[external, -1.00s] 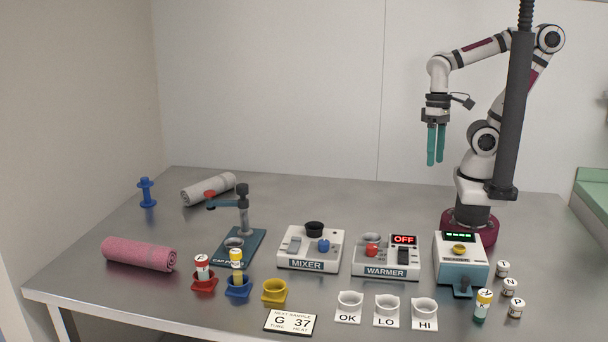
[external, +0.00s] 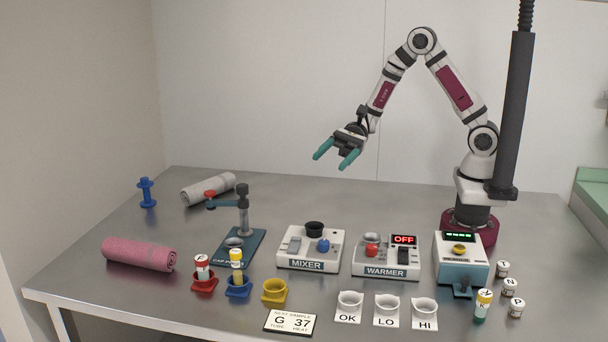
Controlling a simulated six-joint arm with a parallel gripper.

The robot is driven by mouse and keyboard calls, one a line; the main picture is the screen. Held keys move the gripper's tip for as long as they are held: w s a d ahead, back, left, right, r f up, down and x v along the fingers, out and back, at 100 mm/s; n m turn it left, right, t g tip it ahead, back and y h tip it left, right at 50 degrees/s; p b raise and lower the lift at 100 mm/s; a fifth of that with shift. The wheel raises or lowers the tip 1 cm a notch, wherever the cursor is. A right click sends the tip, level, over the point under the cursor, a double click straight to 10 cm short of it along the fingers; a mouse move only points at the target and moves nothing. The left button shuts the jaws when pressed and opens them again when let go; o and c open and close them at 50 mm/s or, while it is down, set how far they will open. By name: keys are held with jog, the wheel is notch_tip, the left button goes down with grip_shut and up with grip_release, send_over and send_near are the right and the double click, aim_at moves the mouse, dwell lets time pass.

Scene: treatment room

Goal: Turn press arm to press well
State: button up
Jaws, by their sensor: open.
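The cap press stands left of centre on the table, with a dark blue-grey base (external: 253,250), a grey post (external: 244,222) and a blue press arm (external: 224,203) with a red end (external: 210,194). The arm points left from the post. The press well (external: 234,243) is a round grey cup at the base's front left; the press arm's end is not over it. My gripper (external: 336,160) is open and empty, in the air above the table, up and right of the press, its teal fingers pointing down-left.
The mixer (external: 309,250) and warmer (external: 386,258) stand right of the press. Red (external: 204,284), blue (external: 238,290) and yellow (external: 274,291) cups stand in front; the red and blue hold tubes. A grey towel roll (external: 208,189) lies behind, a pink one (external: 138,254) at left.

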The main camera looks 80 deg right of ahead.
jog(key=w+d+f+m+t, duration=0.4)
jog(key=w+m+t, duration=0.1)
jog(key=w, duration=0.1)
jog(key=m+t+h, duration=0.4)
jog(key=m+h, duration=0.1)
send_near(241, 185)
jog(key=x, duration=0.6)
jog(key=f+x, duration=0.1)
jog(key=x, duration=0.3)
jog(key=shift+a, duration=0.15)
grip_shut()
